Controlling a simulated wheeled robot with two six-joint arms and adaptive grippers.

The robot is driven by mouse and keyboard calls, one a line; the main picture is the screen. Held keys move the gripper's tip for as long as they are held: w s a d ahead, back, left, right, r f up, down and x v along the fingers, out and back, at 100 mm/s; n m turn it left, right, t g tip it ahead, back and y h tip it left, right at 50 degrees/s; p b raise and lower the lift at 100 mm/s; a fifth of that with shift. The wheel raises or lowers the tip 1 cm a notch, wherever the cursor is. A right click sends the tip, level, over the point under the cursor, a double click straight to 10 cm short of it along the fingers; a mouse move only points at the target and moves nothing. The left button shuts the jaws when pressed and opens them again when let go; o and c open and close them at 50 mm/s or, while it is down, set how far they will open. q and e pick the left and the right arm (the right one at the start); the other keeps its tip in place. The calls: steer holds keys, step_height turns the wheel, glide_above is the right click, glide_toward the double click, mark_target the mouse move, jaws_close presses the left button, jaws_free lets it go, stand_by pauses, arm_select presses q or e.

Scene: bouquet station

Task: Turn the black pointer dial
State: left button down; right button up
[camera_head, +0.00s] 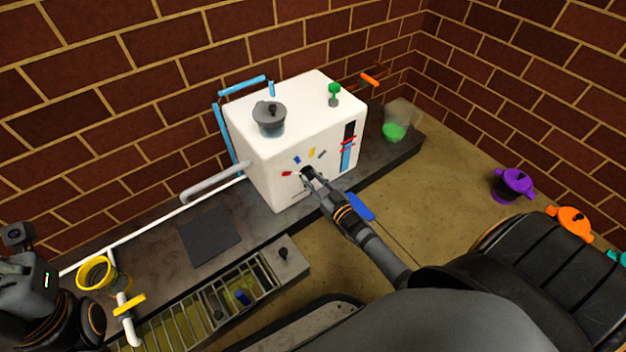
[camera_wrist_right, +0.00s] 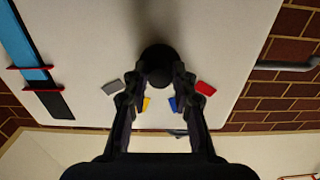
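The black pointer dial (camera_wrist_right: 158,62) is a dark round knob on the front face of the white box (camera_head: 315,125). Red, blue, yellow and grey marks fan out around it. My right gripper (camera_wrist_right: 158,75) has a finger on each side of the dial, and both fingertips appear to touch it. In the head view the right gripper (camera_head: 309,175) reaches the box front and largely covers the dial. I cannot tell which mark the pointer faces. Part of my left gripper (camera_head: 28,275) shows at the lower left edge; its fingers cannot be made out.
A grey lidded pot (camera_head: 269,118) and a green knob (camera_head: 334,93) are on the box top. A blue strip with red sliders (camera_head: 347,147) is right of the dial. A grated sink (camera_head: 205,308) and yellow ring (camera_head: 96,272) are at left. A purple pot (camera_head: 513,186) stands far right.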

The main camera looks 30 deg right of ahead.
jaws_close()
steer(key=m+p, duration=0.2)
steer(key=p, duration=0.1)
steer(key=shift+r+m, duration=0.2)
steer(key=shift+m, duration=0.2)
steer(key=m+p, duration=0.2)
steer(key=shift+f+m, duration=0.1)
steer(key=shift+m, duration=0.3)
steer(key=shift+f+m+p, duration=0.1)
steer(key=shift+m+p, duration=0.35)
steer(key=shift+m, duration=0.65)
steer(key=o, duration=0.7)
jaws_free()
